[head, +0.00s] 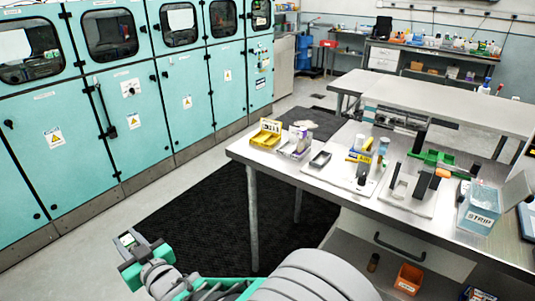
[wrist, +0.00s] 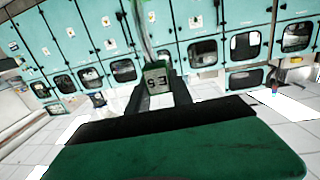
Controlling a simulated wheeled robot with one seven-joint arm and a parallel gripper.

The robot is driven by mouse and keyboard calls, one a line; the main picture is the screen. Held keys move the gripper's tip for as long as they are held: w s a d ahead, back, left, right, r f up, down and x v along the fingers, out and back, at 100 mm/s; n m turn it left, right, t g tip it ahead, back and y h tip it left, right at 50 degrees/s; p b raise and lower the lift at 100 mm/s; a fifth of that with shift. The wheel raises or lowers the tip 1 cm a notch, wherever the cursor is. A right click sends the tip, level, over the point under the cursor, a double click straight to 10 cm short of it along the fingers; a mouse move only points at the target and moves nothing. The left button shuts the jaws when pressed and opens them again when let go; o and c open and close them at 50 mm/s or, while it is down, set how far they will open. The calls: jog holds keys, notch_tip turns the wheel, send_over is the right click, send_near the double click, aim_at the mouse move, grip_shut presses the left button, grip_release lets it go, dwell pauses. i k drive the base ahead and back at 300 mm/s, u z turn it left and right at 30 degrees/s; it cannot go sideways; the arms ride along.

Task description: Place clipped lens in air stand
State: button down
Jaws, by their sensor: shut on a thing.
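My gripper (head: 137,246) is low at the left in the head view, above the floor and well away from the bench. A "STRIP" box (head: 480,207), light blue, stands at the bench's right. I cannot tell which fixture is the air stand.
The steel bench (head: 250,153) also bears a yellow tray (head: 265,133), a dark tray (head: 320,159) and a green part (head: 438,157). An orange bin (head: 409,279) sits below. Teal cabinets (head: 140,125) line the left. The black mat (head: 195,225) is clear.

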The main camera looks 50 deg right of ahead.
aim_at(321, 160)
jog(key=z, duration=0.2)
jog(key=i, duration=0.85)
jog(key=z, duration=0.5)
